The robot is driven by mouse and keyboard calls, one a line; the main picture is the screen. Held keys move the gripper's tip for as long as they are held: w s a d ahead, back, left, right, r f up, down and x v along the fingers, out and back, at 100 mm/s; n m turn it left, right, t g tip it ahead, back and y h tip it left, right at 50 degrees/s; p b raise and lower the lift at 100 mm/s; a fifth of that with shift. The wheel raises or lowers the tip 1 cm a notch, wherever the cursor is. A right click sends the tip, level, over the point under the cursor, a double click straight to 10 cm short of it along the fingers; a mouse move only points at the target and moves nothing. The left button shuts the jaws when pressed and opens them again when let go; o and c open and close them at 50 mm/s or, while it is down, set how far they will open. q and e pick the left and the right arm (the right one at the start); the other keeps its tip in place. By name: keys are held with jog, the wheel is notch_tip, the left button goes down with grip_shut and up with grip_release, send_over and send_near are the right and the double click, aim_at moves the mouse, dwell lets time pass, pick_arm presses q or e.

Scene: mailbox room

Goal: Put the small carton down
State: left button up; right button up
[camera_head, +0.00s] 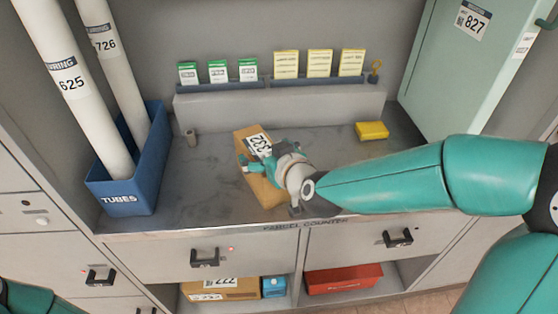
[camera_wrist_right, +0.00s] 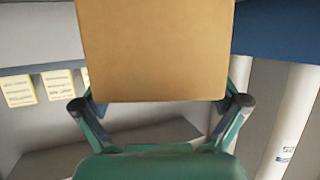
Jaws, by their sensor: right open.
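The small carton (camera_head: 262,188) is a brown box with a white 332 label, at the middle of the grey parcel counter (camera_head: 195,185). It appears to rest on the counter; its underside is hidden. My right gripper (camera_head: 258,163) is over the carton and covers part of it, with its jaws open. In the right wrist view the carton (camera_wrist_right: 155,50) fills the upper middle, between the spread fingers; whether they touch it I cannot tell. My left gripper is out of view.
A blue tubes bin (camera_head: 125,198) holding long white tubes stands at the left. A pale green cabinet (camera_head: 450,75) stands right. Counter left of the carton is clear.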

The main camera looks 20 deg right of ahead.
jog(key=a+p+v, duration=0.1)
jog(key=v, duration=0.8)
jog(key=shift+s+d, duration=0.25)
jog(key=shift+d, duration=0.25)
